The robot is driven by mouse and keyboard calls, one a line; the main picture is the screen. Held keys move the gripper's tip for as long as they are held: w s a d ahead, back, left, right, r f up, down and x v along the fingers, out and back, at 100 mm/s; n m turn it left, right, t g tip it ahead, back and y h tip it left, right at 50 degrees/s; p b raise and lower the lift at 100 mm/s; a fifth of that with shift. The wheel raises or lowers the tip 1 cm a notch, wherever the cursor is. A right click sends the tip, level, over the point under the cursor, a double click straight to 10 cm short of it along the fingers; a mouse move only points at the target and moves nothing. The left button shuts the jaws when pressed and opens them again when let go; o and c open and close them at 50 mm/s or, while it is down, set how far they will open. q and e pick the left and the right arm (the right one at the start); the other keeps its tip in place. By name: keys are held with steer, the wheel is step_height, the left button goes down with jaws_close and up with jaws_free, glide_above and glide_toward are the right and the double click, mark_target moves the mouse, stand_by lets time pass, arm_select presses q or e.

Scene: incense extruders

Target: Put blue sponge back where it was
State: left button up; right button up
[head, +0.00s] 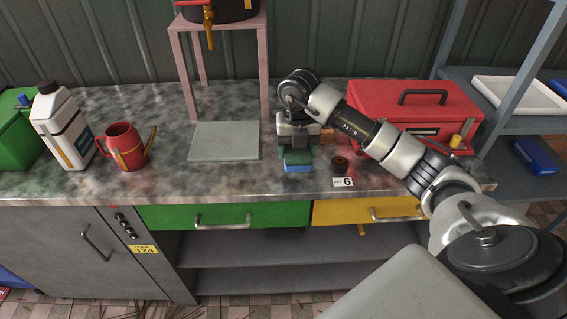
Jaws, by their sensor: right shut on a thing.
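The blue sponge (298,168) shows as a blue strip under a green part, near the front edge of the mottled grey counter (240,178). My right gripper (298,152) points down over it and is shut on it. The gripper hides most of its upper side. I cannot tell whether the sponge touches the counter or hangs just above it. My left gripper is not in view.
A dark round item (340,164) and a card marked 6 (342,182) lie close right. A red toolbox (385,104) stands behind my right arm. A grey plate (224,142), red watering can (124,147) and white jug (62,128) stand left. Bare counter lies left of the sponge.

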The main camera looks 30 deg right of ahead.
mark_target(284, 174)
steer(key=w+a+f, duration=0.2)
steer(key=shift+a, duration=0.3)
step_height(284, 174, down, 4)
steer(key=shift+r+p, duration=0.2)
steer(key=shift+p, duration=0.35)
steer(key=shift+f, duration=0.2)
steer(key=o, duration=0.9)
steer(key=shift+f, duration=0.15)
